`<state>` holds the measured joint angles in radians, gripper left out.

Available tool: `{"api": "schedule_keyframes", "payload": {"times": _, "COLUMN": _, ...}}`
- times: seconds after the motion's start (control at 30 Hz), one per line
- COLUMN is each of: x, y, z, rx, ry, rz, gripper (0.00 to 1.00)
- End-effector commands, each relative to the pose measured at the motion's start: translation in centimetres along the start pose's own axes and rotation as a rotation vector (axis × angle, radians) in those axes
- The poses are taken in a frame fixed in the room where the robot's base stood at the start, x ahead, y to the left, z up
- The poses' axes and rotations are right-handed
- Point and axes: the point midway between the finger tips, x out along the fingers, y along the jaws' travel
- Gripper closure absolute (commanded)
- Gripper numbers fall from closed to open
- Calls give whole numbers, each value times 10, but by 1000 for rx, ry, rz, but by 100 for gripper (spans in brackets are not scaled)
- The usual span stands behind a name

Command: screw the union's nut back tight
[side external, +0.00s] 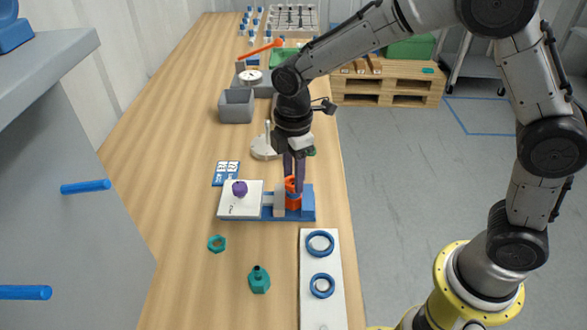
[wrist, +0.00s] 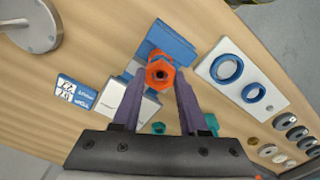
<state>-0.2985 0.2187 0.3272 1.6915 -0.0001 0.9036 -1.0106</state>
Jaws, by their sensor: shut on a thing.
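The orange union (side external: 291,201) stands upright in a blue fixture (side external: 308,204) beside a grey upright block. My gripper (side external: 293,183) points straight down over the fixture. In the wrist view its two purple fingers (wrist: 161,78) stand on either side of the nut and are shut on it. The threads and the lower part of the union are hidden by the fingers and the fixture.
A teal nut (side external: 217,244) and teal vessel (side external: 259,279) lie in front. A white board (side external: 309,268) holds blue rings. Grey boxes stand behind. The table's left side is clear.

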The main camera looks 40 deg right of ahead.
Motion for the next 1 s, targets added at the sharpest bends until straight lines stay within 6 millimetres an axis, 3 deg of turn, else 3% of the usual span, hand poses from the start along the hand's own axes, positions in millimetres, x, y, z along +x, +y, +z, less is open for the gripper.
{"api": "schedule_keyframes", "payload": {"times": 0.4, "x": 3, "y": 0, "z": 0, "rx": 0, "ry": 0, "rz": -1, "gripper": 100}}
{"api": "schedule_keyframes", "payload": {"times": 0.43, "x": 3, "y": 0, "z": 0, "rx": 0, "ry": 0, "rz": -1, "gripper": 54}}
{"api": "schedule_keyframes", "payload": {"times": 0.6, "x": 3, "y": 0, "z": 0, "rx": 0, "ry": 0, "rz": -1, "gripper": 23}}
{"api": "schedule_keyframes", "payload": {"times": 1.0, "x": -3, "y": 0, "z": 0, "rx": 0, "ry": 1, "rz": 2, "gripper": 22}}
